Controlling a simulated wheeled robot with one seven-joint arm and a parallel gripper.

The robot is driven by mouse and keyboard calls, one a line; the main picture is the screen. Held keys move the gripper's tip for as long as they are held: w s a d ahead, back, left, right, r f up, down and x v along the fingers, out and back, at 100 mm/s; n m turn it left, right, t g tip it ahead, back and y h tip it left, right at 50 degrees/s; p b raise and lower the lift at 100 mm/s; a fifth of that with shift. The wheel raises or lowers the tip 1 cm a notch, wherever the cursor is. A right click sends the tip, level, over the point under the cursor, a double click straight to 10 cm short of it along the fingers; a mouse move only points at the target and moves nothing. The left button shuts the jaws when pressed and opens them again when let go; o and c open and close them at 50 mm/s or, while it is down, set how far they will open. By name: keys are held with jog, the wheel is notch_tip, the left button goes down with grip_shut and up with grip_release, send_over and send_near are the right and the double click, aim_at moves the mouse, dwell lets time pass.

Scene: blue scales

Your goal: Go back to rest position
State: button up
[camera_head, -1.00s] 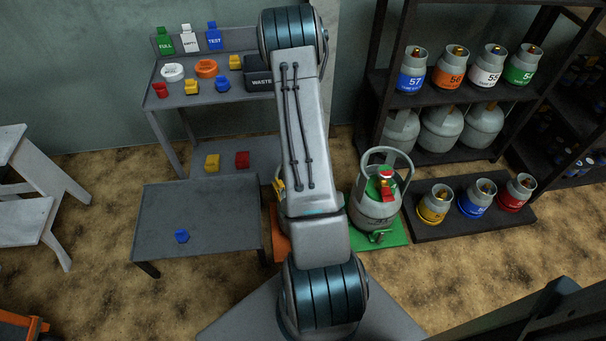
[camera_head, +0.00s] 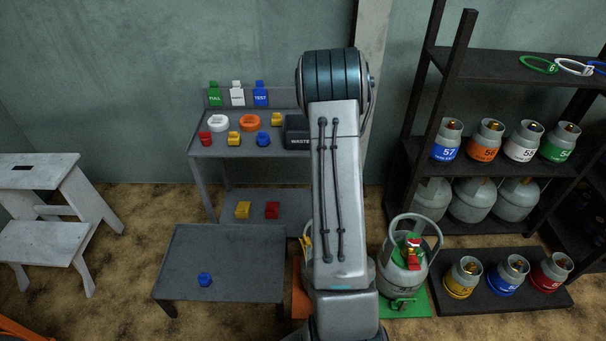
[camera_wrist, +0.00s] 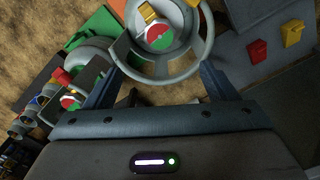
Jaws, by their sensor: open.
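My gripper (camera_wrist: 157,72) is open in the wrist view, with its two fingers spread apart and nothing between them that I can see gripped. Beyond the fingers is a grey gas cylinder (camera_wrist: 184,68) with a round collar, a red-and-green disc and a yellow cap. I cannot tell the gap between it and the fingers. In the head view my arm stands upright in the middle and hides the gripper and most of the cylinder on the orange mat (camera_head: 300,304). Another grey cylinder (camera_head: 405,272) with a red cap stands on a green mat (camera_head: 416,306), right of my arm.
A low grey table (camera_head: 225,255) with a blue block (camera_head: 205,279) is left of my arm. Behind it is a workbench (camera_head: 220,148) with a waste bin (camera_head: 297,133). A dark rack (camera_head: 415,120) of cylinders is right, a white step stool (camera_head: 50,200) left.

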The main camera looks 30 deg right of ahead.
jog(key=a+r+n+t+p, duration=0.15)
jog(key=a+r+p, duration=0.3)
jog(key=r, duration=0.55)
jog(key=a+r+n+p, duration=0.25)
jog(key=a+r, duration=0.25)
jog(key=r, duration=0.5)
jog(key=a+r+n+p, duration=0.2)
jog(key=a+r+p, duration=0.3)
jog(key=r, duration=0.5)
jog(key=s+a+r+n+p, duration=0.2)
jog(key=s+a+r+p, duration=0.1)
jog(key=r, duration=0.4)
jog(key=s+a+r+n+t+p, duration=0.1)
jog(key=s+a+r+n+p, duration=0.1)
jog(key=s+a+r+p, duration=0.2)
jog(key=s+a+r+n+p, duration=0.2)
jog(key=s+a+r+p, duration=0.2)
jog(key=r, duration=0.6)
jog(key=s+a, duration=0.1)
jog(key=s, duration=0.1)
jog(key=shift+s+r, duration=0.35)
jog(key=shift+r, duration=0.05)
